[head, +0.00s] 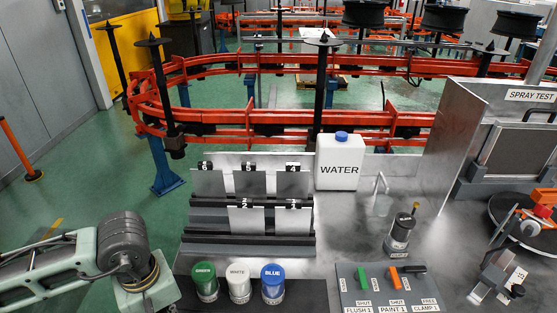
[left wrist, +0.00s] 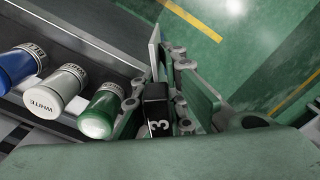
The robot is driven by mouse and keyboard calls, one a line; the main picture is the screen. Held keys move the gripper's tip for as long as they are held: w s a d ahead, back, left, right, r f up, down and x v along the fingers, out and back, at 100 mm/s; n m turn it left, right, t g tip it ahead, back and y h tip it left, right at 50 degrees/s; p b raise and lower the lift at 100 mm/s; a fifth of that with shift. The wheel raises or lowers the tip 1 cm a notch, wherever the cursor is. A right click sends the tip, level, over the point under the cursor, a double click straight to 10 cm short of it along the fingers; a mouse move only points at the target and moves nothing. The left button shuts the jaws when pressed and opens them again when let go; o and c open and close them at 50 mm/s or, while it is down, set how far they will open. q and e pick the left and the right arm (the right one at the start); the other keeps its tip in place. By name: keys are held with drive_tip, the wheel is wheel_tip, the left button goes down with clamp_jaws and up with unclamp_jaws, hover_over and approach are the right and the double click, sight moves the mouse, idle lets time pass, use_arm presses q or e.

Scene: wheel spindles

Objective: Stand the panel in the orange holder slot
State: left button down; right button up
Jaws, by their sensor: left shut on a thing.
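My left gripper (left wrist: 158,95) is shut on the black clip (left wrist: 157,105) marked 3, in the left wrist view. A thin pale panel (left wrist: 154,48) extends from this clip past the fingers, seen nearly edge-on. In the head view my left arm comes in at lower left; its fingertips and the held panel are out of frame. My right gripper is not in view.
A stepped rack (head: 245,246) holds several numbered grey panels (head: 250,183). Green (head: 205,282), white (head: 238,284) and blue (head: 272,285) jars stand in front. A water jug (head: 340,165), a black-topped canister (head: 399,236), a lever board (head: 362,290) and a metal clamp fixture (head: 497,275) occupy the bench.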

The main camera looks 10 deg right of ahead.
use_arm(q)
drive_tip(key=s+a+f+m, duration=0.1)
drive_tip(key=s+f+m, duration=0.4)
drive_tip(key=s+f, duration=0.2)
drive_tip(key=shift+a+f, duration=0.3)
drive_tip(key=shift+f, duration=0.15)
drive_tip(key=shift+s+a, duration=0.1)
